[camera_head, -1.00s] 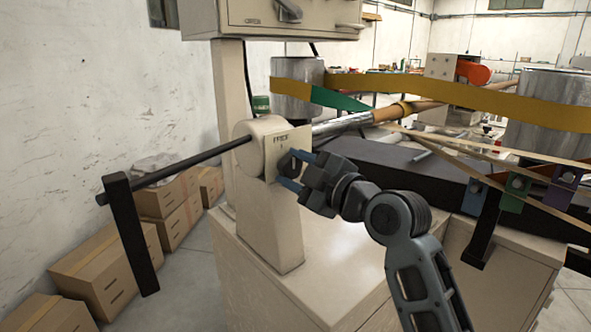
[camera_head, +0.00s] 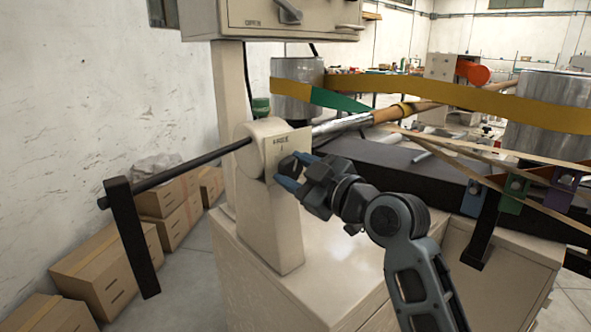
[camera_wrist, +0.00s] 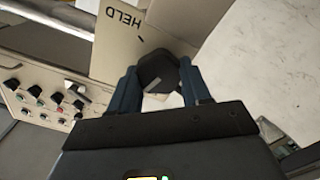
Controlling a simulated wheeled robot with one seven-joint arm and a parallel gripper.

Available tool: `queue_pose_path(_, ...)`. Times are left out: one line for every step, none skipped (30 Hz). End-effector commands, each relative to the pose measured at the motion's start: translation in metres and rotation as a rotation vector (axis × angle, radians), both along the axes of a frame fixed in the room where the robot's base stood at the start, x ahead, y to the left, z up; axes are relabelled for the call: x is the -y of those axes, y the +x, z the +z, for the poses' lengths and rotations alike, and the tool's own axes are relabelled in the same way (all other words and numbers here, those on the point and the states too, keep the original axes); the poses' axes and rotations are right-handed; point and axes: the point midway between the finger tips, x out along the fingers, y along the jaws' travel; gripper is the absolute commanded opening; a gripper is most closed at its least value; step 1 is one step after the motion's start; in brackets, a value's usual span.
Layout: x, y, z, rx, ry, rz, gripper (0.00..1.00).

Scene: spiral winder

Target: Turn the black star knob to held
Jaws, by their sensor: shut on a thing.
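The black star knob (camera_head: 289,166) sits on the face of a cream plate (camera_head: 274,146) on the machine's head. It also shows in the wrist view (camera_wrist: 158,70), dark and faceted, between two blue fingers. My gripper (camera_head: 293,171) is shut on the knob, one finger on each side. In the wrist view, my gripper (camera_wrist: 160,82) spans the knob and the word HELD (camera_wrist: 125,18) is printed on the plate up and left of it. The fingers and the gripper body hide part of the knob in the head view, so its pointing direction is unclear.
A black rod (camera_head: 190,166) with a crank arm (camera_head: 132,240) sticks out left of the head. A yellow band (camera_head: 450,92) runs behind my arm. A control panel with several buttons (camera_wrist: 45,98) shows in the wrist view. Cardboard boxes (camera_head: 100,262) line the wall.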

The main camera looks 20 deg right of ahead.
Motion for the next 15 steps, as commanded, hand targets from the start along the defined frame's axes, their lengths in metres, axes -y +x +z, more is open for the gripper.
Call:
queue_pose_path(-0.0012,-0.0002,0.0009,-0.015,0.041,0.002,0.17)
queue_pose_path(-0.0008,-0.0002,0.0009,-0.024,0.069,0.002,0.17)
queue_pose_path(-0.0005,-0.0002,0.001,-0.035,0.105,0.002,0.17)
queue_pose_path(-0.0006,-0.0001,0.001,-0.045,0.133,0.001,0.17)
queue_pose_path(-0.0009,-0.0001,0.0011,-0.053,0.16,0.002,0.17)
queue_pose_path(-0.0009,-0.0001,0.0011,-0.065,0.197,0.002,0.17)
queue_pose_path(-0.0007,-0.0001,0.0011,-0.075,0.224,0.001,0.17)
queue_pose_path(-0.0003,-0.0001,0.0011,-0.083,0.25,0.001,0.17)
queue_pose_path(-0.0001,0.0,0.0012,-0.095,0.287,0.001,0.17)
queue_pose_path(-0.0003,0.0,0.0013,-0.104,0.314,0.001,0.17)
queue_pose_path(-0.0005,0.0,0.0012,-0.114,0.342,0.002,0.17)
queue_pose_path(-0.0006,0.0001,0.0013,-0.125,0.378,0.002,0.17)
queue_pose_path(-0.0004,0.0001,0.0014,-0.135,0.405,0.001,0.17)
queue_pose_path(0.0,0.0002,0.0015,-0.144,0.432,0.001,0.17)
queue_pose_path(0.0002,0.0002,0.0016,-0.155,0.468,0.001,0.17)
